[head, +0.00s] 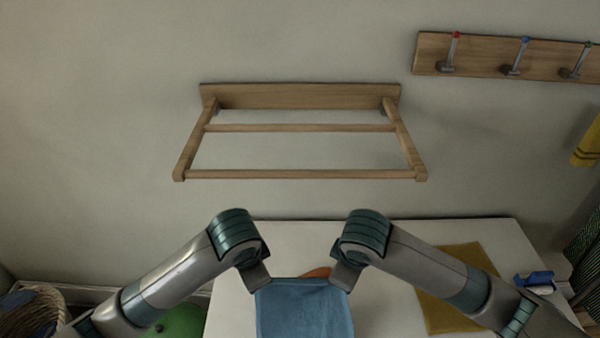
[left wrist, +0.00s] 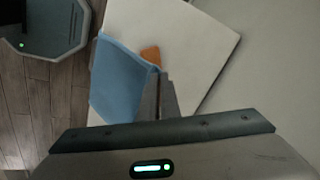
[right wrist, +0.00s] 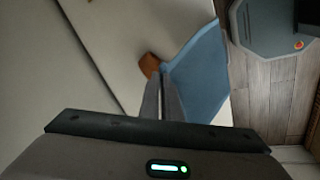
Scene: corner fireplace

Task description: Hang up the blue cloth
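The blue cloth (head: 305,310) hangs stretched between my two grippers, its top edge roughly level, in front of the white table. My left gripper (head: 262,284) is shut on its upper left corner, and the cloth also shows in the left wrist view (left wrist: 120,80). My right gripper (head: 345,284) is shut on its upper right corner, and the cloth also shows in the right wrist view (right wrist: 198,70). A wooden wall rack (head: 300,174) with two crossbars is mounted above and beyond the grippers. Its bars are bare. The cloth's lower part is cut off in the head view.
The white table (head: 460,232) stands below the rack, with a mustard cloth (head: 440,300), a blue object (head: 535,279) and a partly hidden orange object (head: 318,272) on it. A hook board (head: 490,57) is at upper right. A basket (head: 35,310) and a green object (head: 182,322) are at lower left.

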